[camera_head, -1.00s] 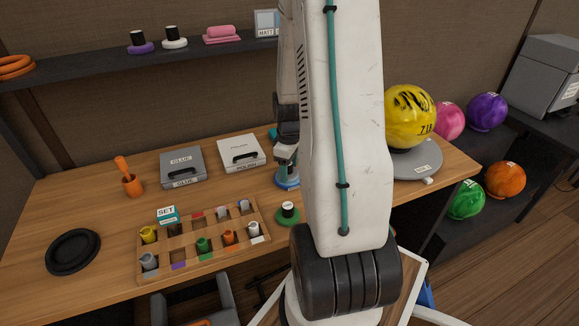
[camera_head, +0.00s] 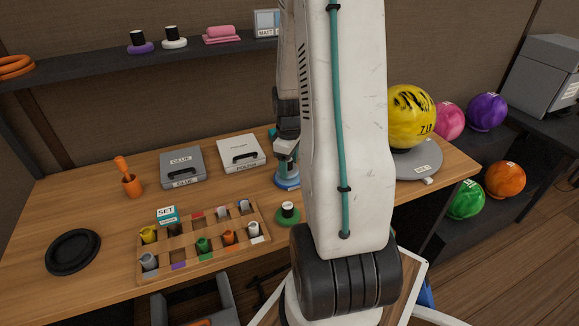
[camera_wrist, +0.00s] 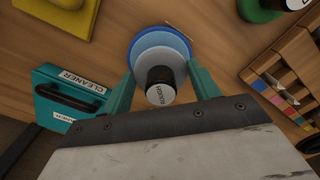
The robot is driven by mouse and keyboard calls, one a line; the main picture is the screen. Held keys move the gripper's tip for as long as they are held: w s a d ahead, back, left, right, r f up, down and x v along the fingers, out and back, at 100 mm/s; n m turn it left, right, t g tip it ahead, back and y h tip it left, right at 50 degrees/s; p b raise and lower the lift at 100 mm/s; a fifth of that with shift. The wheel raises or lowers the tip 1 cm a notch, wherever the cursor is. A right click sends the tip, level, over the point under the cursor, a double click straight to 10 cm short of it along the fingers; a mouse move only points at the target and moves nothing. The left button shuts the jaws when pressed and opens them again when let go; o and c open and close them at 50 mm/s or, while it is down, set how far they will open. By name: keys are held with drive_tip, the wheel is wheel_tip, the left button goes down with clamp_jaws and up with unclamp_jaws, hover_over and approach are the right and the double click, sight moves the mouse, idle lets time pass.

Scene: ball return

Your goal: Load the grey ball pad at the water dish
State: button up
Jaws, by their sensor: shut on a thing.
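My gripper (camera_wrist: 160,86) has its teal fingers on either side of a black knob (camera_wrist: 158,78) with a white top marked "ROUGH", and is shut on it. Right below is a round blue dish (camera_wrist: 137,45) with a paler, grey-blue inner area. I cannot tell whether the pad touches the dish. In the head view the blue dish (camera_head: 287,184) stands on the bench beside my upper arm, with my gripper (camera_head: 286,163) just over it.
A green pad (camera_head: 287,214) stands near the compartment tray (camera_head: 205,240). Two cases (camera_head: 183,166) (camera_head: 241,153) lie behind. A teal cleaner case (camera_wrist: 75,98) is left of the dish in the wrist view. A yellow ball (camera_head: 411,115) rests on a grey round stand (camera_head: 420,160).

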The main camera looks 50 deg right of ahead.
drive_tip(key=shift+r, duration=2.7)
